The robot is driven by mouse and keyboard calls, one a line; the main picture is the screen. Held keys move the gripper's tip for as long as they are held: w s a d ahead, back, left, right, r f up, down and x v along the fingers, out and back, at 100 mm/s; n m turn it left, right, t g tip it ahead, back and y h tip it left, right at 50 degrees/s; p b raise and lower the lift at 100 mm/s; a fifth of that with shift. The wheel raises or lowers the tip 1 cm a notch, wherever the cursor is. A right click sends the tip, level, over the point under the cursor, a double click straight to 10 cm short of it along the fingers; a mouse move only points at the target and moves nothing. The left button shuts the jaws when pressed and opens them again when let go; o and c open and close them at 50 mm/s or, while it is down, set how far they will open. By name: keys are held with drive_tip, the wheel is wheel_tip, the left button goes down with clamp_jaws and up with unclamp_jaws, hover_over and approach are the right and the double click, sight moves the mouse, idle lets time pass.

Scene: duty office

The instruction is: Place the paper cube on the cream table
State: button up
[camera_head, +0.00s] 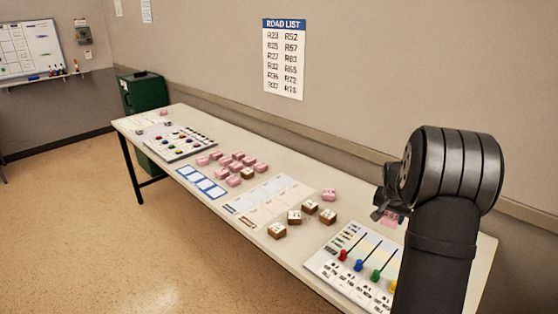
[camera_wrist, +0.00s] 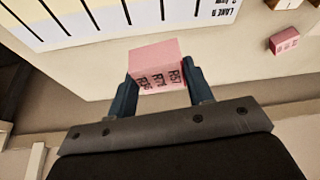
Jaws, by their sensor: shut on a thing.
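My gripper (camera_wrist: 158,88) is shut on a pink paper cube (camera_wrist: 155,56) with dark lettering on its side, seen between the two fingers in the wrist view. In the head view my gripper (camera_head: 385,207) is at the right end of the long cream table (camera_head: 302,170), partly hidden by my arm. The held pink cube (camera_head: 390,221) shows just below it. I cannot tell whether the cube touches the tabletop. The table also shows in the wrist view (camera_wrist: 232,62).
A board with coloured sliders (camera_head: 352,262) lies close by at the table's right end. Another pink cube (camera_head: 328,194) and several brown cubes (camera_head: 277,231) stand further left. More pink cubes (camera_head: 237,156) cluster mid-table. The back strip of the table is bare. A wall stands behind.

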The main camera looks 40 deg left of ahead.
drive_tip(key=s+a+f+n+y, duration=0.1)
drive_tip(key=s+a+n, duration=0.2)
drive_tip(key=s+a, duration=0.6)
hover_over(313, 231)
drive_tip(key=s+d, duration=0.1)
drive_tip(key=f, duration=0.6)
drive_tip(key=shift+s+d+f, duration=0.1)
drive_tip(key=shift+d+f, duration=0.1)
drive_tip(key=shift+f, duration=0.1)
drive_tip(key=shift+s+a+f, duration=0.1)
drive_tip(key=shift+a+f, duration=0.25)
drive_tip(key=shift+a, duration=0.1)
drive_tip(key=shift+f, duration=1.95)
drive_tip(key=shift+f, duration=0.15)
drive_tip(key=o, duration=1)
